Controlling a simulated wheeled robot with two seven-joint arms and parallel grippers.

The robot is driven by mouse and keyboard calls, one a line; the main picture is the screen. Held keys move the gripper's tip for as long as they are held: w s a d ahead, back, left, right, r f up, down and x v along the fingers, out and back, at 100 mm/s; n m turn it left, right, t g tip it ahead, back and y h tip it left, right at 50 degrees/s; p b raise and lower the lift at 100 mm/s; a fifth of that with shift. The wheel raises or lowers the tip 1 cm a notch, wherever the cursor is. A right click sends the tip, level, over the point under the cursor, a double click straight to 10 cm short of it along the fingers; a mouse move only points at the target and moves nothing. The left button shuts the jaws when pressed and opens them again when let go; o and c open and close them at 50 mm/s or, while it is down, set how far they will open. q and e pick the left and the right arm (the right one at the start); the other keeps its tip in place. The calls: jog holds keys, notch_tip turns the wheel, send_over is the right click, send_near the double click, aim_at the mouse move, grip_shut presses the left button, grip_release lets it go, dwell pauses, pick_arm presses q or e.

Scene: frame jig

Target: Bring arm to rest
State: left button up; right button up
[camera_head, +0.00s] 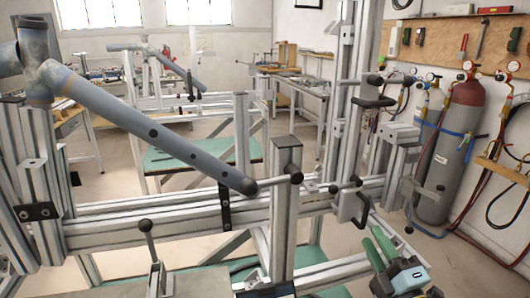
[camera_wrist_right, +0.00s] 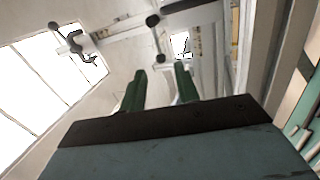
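My right gripper (camera_head: 373,238) is at the lower right of the head view, in front of the jig's right side. Its two green fingers also show in the wrist view (camera_wrist_right: 160,78), apart with nothing between them, so it is open and empty. My left gripper is not in the head view. The frame jig (camera_head: 150,228) of aluminium profiles fills the middle of the head view. A blue-grey tube frame (camera_head: 150,132) rests in it, sloping down from upper left to the centre post.
Black-knobbed clamps (camera_head: 363,208) stick out from the jig near my right gripper. A toggle lever (camera_head: 148,243) stands at the front. Gas cylinders (camera_head: 447,155) with hoses stand along the right wall. Open floor lies between the jig and the cylinders.

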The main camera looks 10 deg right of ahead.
jog(key=s+d+f+m+g+h, duration=0.1)
jog(key=s+f+m+g+h, duration=0.3)
jog(key=f+m, duration=0.3)
jog(key=s+f+m+g+h, duration=0.1)
jog(key=s+f+m+g, duration=0.4)
jog(key=f+m, duration=0.1)
jog(key=s+a+f+m+g+y, duration=0.1)
jog(key=s+a+f+m+g, duration=0.2)
jog(key=s, duration=0.4)
jog(key=s+a+f+g+y, duration=0.2)
jog(key=s+a+f+g, duration=0.1)
jog(key=s+g, duration=0.3)
jog(key=s+d+f+g, duration=0.1)
jog(key=s+f, duration=0.1)
jog(key=f, duration=1.1)
jog(key=s+f, duration=0.2)
jog(key=f, duration=1.1)
jog(key=s+d+f, duration=0.3)
jog(key=s+f, duration=0.4)
jog(key=s, duration=0.1)
jog(key=s+d+f+g+h, duration=0.1)
jog(key=s+d+f, duration=0.2)
jog(key=s+f, duration=0.4)
jog(key=shift+s, duration=0.5)
jog(key=shift+f, duration=0.1)
